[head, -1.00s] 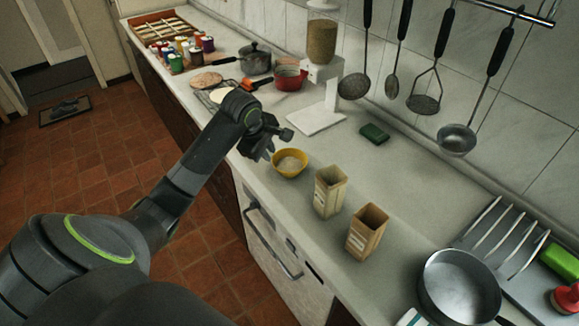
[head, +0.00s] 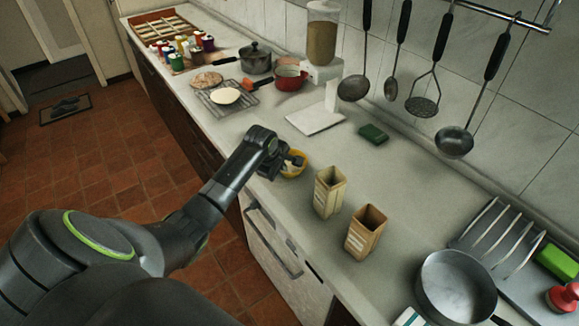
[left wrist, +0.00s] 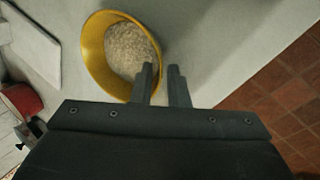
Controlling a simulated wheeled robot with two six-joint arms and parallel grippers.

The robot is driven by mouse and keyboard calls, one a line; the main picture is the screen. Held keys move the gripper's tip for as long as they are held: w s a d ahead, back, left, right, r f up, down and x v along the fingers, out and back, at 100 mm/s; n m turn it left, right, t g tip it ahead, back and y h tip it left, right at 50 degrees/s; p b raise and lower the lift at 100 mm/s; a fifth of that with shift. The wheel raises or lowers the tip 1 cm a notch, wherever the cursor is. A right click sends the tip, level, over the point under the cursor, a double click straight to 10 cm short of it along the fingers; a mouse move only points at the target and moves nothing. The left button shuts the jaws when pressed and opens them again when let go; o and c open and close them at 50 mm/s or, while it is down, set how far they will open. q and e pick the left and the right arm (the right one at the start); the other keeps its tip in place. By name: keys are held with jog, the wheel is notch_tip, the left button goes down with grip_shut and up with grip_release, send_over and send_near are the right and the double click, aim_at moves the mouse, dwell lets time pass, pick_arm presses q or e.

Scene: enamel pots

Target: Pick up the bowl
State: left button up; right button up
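The yellow bowl (head: 297,173) stands upright on the counter near its front edge, partly hidden by my left gripper in the head view. In the left wrist view the bowl (left wrist: 92,48) shows pale grain inside. My left gripper (head: 288,160) is at the bowl's rim. In the left wrist view its two fingers (left wrist: 161,70) are a little apart, one over the bowl's inside and one outside the rim. A gap shows between them, so it looks open. My right gripper is not in view.
Two tan open boxes (head: 328,197) (head: 365,235) stand just right of the bowl. A white stand with a grain jar (head: 321,42), a green sponge (head: 373,133) and a red pot (head: 289,78) are behind. A steel pan (head: 456,287) is at lower right. Utensils hang on the wall.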

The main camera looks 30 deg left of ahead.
aim_at(283, 174)
pick_arm(q)
jog(key=shift+x, duration=1.75)
jog(key=shift+c, duration=0.2)
grip_shut()
jog(key=shift+r, duration=0.1)
jog(key=shift+w+r, duration=0.1)
jog(key=shift+r, duration=0.1)
notch_tip(283, 174, up, 10)
jog(key=shift+f+b, duration=0.2)
jog(key=shift+b, duration=0.35)
dwell(0.4)
